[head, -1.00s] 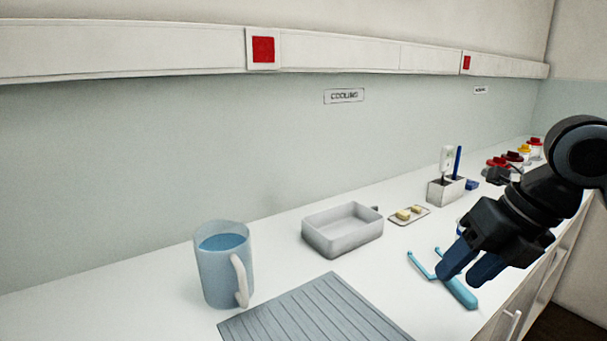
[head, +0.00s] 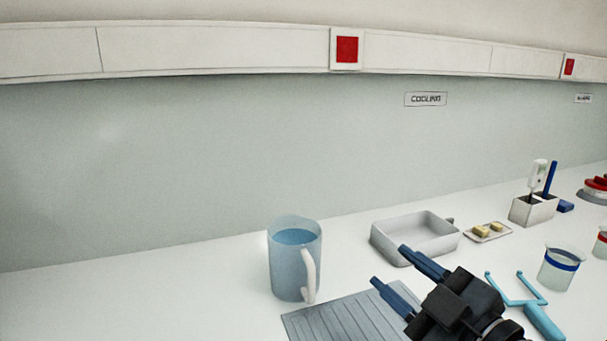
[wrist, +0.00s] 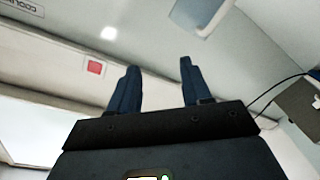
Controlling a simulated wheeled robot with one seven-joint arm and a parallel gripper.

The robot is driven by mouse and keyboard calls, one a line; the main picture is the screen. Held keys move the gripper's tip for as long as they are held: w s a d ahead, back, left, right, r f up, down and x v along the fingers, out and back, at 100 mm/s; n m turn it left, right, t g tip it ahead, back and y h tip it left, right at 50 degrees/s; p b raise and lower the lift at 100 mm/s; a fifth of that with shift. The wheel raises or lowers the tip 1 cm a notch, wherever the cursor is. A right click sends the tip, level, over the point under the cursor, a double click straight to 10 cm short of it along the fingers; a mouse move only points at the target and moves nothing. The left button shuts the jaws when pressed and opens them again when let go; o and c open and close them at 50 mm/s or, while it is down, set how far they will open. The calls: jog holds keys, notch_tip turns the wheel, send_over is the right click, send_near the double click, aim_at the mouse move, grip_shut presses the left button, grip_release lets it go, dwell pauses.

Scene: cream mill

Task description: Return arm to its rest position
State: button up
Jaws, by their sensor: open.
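My gripper (head: 400,272) shows in the head view at the lower right, above the counter. Its two blue fingers are spread apart with nothing between them. They point toward the upper left, in front of the grey tray and over the ribbed grey mat. In the wrist view my gripper (wrist: 157,80) is also open and empty, with the wall and ceiling beyond its fingers. My arm hides part of the mat and the counter's front.
A grey tray (head: 385,246), a dish with yellow pieces (head: 480,238), a holder (head: 530,212), a light-blue tool (head: 543,322) and a blue-banded beaker (head: 556,272) stand rightward. The counter's left is clear.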

jog(key=s+f+m+h, duration=0.2)
jog(key=s+f+m, duration=0.2)
jog(key=s+f+m+h, duration=0.2)
jog(key=s+f+m, duration=0.2)
jog(key=shift+d+f+t+h, duration=0.1)
jog(key=shift+d+t+h, duration=0.1)
jog(key=shift+t+h, duration=0.15)
jog(key=s+d+f+m+g+h, duration=0.1)
jog(key=s+d+f+m+h, duration=0.2)
jog(key=s, duration=0.6)
jog(key=s+d+f+m+g+h, duration=0.1)
jog(key=s+f+m, duration=0.3)
jog(key=s, duration=0.6)
jog(key=s+d+r+n, duration=0.1)
jog(key=s+d, duration=0.3)
jog(key=s, duration=0.6)
jog(key=shift+d+r+n+y, duration=0.15)
jog(key=shift+r+n+y, duration=0.05)
jog(key=shift+n+y, duration=0.3)
jog(key=shift+o, duration=0.5)
